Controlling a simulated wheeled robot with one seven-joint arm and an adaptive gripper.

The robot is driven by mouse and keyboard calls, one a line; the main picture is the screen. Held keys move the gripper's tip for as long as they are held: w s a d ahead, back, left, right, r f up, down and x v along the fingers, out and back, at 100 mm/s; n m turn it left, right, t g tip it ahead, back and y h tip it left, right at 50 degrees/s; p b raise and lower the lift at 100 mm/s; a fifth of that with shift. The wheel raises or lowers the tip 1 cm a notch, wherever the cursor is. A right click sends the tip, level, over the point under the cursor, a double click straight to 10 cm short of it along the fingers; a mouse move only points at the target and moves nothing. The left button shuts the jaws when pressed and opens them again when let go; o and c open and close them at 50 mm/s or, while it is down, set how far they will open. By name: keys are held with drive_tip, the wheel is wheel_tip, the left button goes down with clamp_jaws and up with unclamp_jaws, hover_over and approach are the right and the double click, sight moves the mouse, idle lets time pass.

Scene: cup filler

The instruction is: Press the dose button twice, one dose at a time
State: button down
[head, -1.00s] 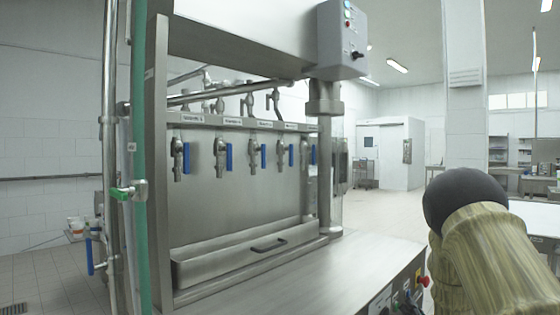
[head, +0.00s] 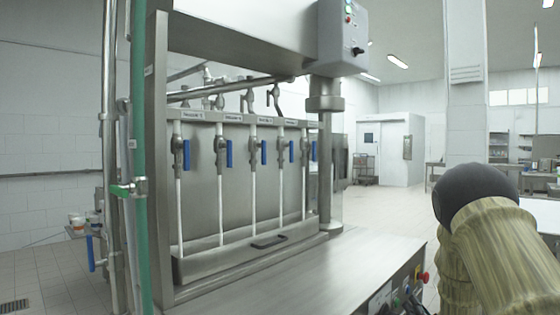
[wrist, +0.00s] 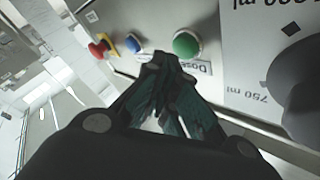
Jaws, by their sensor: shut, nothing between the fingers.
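The green dose button (wrist: 186,44) sits on the metal panel in the wrist view, with a label partly reading "Dose" beside it. My gripper (wrist: 168,62) is shut and empty, its dark fingertips right beside the green button. I cannot tell whether they touch it. In the head view, white streams (head: 254,195) run from the row of nozzles (head: 252,147) down into the steel trough (head: 215,262). The gripper itself is out of the head view; only my arm shows at the right.
A blue button (wrist: 134,43) and a red emergency knob (wrist: 102,47) sit left of the green button. A black dial (wrist: 302,95) marked 750 ml is at the right. A grey control box (head: 342,38) hangs at the machine's top. The steel counter (head: 320,272) is clear.

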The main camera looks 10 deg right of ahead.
drive_tip(key=shift+s+d, duration=0.1)
drive_tip(key=s+d, duration=0.2)
drive_tip(key=s+d+p, duration=0.1)
drive_tip(key=s, duration=0.1)
drive_tip(key=shift+s+d, duration=0.2)
drive_tip(key=shift+d, duration=0.15)
idle(0.3)
